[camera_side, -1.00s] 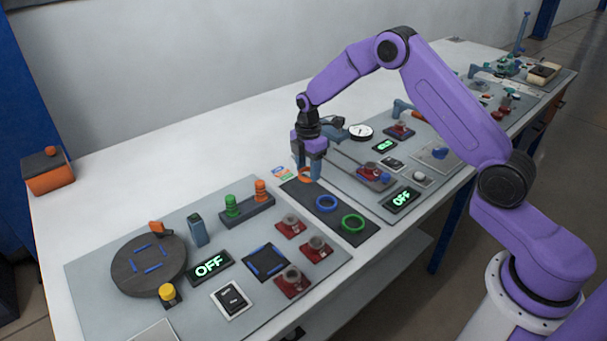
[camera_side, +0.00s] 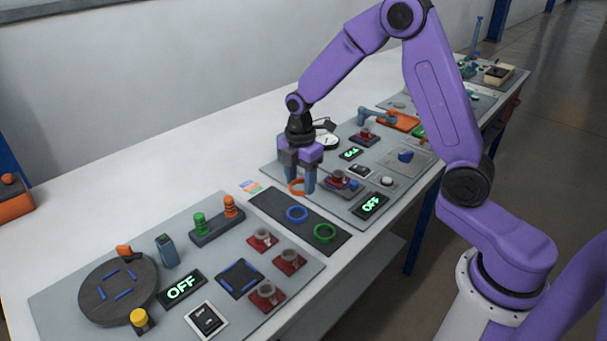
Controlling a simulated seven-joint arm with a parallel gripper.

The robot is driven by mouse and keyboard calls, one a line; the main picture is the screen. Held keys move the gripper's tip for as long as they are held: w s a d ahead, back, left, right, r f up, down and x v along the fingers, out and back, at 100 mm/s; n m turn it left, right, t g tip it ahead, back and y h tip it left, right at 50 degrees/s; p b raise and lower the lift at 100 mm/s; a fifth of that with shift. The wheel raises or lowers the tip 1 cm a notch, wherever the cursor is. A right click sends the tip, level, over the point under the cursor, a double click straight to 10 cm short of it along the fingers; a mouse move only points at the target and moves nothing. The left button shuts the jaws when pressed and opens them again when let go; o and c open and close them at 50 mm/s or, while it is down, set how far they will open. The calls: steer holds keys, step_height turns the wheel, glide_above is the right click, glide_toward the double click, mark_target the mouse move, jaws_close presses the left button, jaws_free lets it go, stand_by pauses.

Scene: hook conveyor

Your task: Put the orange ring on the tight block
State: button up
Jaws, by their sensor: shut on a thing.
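My gripper (camera_side: 300,186) points down over the far end of the dark mat, near the edge of the far grey panel. It is shut on the orange ring (camera_side: 296,188), which shows between and beside the blue fingers. The ring appears a little above the surface; the exact height is hard to tell. I cannot tell which block is the tight one. Small red blocks with grey round tops stand on the near panel, one of them here (camera_side: 266,296). Similar red blocks stand on the far panel, one close right of my gripper (camera_side: 338,181) and one farther back (camera_side: 364,138).
A blue ring (camera_side: 297,221) and a green ring (camera_side: 325,240) lie on the dark mat (camera_side: 272,205). The near panel holds a dark round turntable (camera_side: 95,294) and green and orange posts. A gauge (camera_side: 327,141) stands behind my gripper. The white table's back is clear.

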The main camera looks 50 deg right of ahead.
mark_target(261, 229)
steer(key=shift+w+a+f+n, duration=0.45)
steer(key=shift+a+f, duration=0.85)
steer(key=shift+a, duration=0.6)
steer(key=shift+w+a+f+n, duration=0.4)
steer(key=shift+a+f, duration=0.85)
steer(key=shift+a, duration=0.6)
steer(key=shift+w+a+f+n, duration=0.45)
steer(key=shift+a+f, duration=0.85)
steer(key=shift+a, duration=0.6)
steer(key=shift+f, duration=1.35)
stand_by(1.0)
